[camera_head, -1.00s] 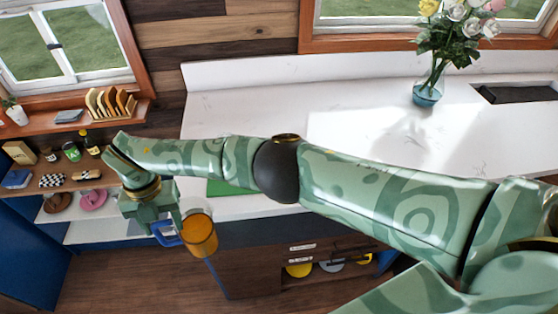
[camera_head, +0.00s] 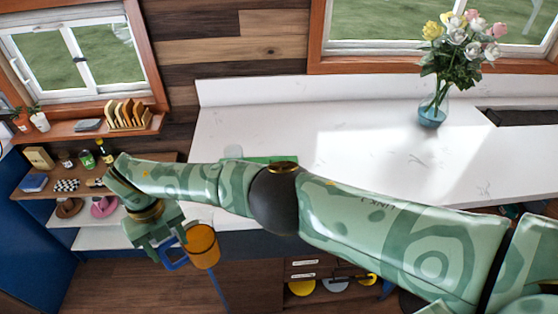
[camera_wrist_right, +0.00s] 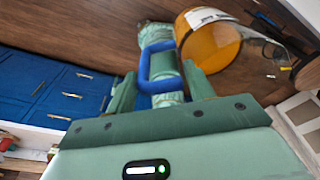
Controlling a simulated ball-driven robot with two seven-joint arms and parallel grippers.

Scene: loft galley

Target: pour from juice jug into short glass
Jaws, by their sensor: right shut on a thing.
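The juice jug (camera_head: 203,246) is an amber vessel with a blue handle (camera_head: 173,254). My right gripper (camera_head: 168,243) is shut on the jug's handle and holds the jug out in front of the counter, above the floor. In the right wrist view the jug (camera_wrist_right: 208,42) is beyond the fingers at the upper right, with the blue handle (camera_wrist_right: 145,68) between the fingers of the gripper (camera_wrist_right: 160,88). It looks tilted in that view. I cannot make out a short glass in either view. My left gripper is not in view.
A white counter (camera_head: 300,115) runs across the back, with a flower vase (camera_head: 432,108) on the right and a green board (camera_head: 270,160) partly behind my arm. Shelves (camera_head: 35,190) with jars and small items stand at the left. A toast rack (camera_head: 126,115) sits on the sill.

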